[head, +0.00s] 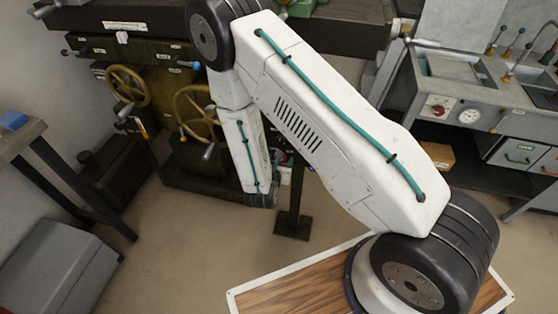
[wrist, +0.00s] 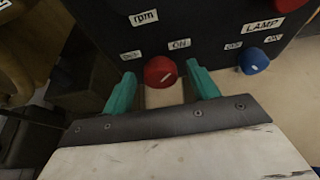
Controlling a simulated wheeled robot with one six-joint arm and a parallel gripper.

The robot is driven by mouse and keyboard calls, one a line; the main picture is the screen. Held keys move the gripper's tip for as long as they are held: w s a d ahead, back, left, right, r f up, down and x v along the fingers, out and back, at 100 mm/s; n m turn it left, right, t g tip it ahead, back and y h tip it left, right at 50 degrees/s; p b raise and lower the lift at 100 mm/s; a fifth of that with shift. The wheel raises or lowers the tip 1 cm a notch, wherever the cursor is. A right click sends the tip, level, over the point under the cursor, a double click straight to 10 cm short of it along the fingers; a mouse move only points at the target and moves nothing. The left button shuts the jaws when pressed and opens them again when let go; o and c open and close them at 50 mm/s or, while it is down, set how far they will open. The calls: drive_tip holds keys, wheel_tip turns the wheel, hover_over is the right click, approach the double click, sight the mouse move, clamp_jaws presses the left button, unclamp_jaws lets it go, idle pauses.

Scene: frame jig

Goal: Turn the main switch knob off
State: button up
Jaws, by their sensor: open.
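In the wrist view a round red knob (wrist: 160,72) sits on a dark panel (wrist: 200,28). A short white mark on it slants up to the right, toward the label "ON"; a smaller label at its upper left is hard to read. My gripper (wrist: 161,69) is open, with one teal finger on each side of the knob. Gaps show between fingers and knob; I cannot tell whether either touches. No label naming the main switch is readable. In the head view my arm hides the gripper and most of the panel.
A blue knob (wrist: 253,61) labelled "LAMP" is right of my right finger. In the head view, a machine with handwheels (head: 197,113) stands behind my arm, and a bench with dials (head: 470,115) is at the right.

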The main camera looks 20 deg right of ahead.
drive_tip(key=shift+w+d, duration=0.1)
drive_tip(key=shift+w, duration=0.05)
drive_tip(key=c, duration=1)
drive_tip(key=shift+w+a+f+n+g+h, duration=0.1)
drive_tip(key=shift+a+f+n+g+h, duration=0.1)
drive_tip(key=shift+n+h, duration=1.55)
drive_tip(key=shift+w+a+f+n+g+h, duration=0.15)
drive_tip(key=shift+n+h, duration=0.55)
drive_tip(key=shift+n, duration=1.95)
drive_tip(key=shift+w+a+f+n+g+h, duration=0.2)
drive_tip(key=shift+n+h, duration=1.05)
drive_tip(key=shift+n, duration=0.95)
drive_tip(key=shift+s, duration=0.15)
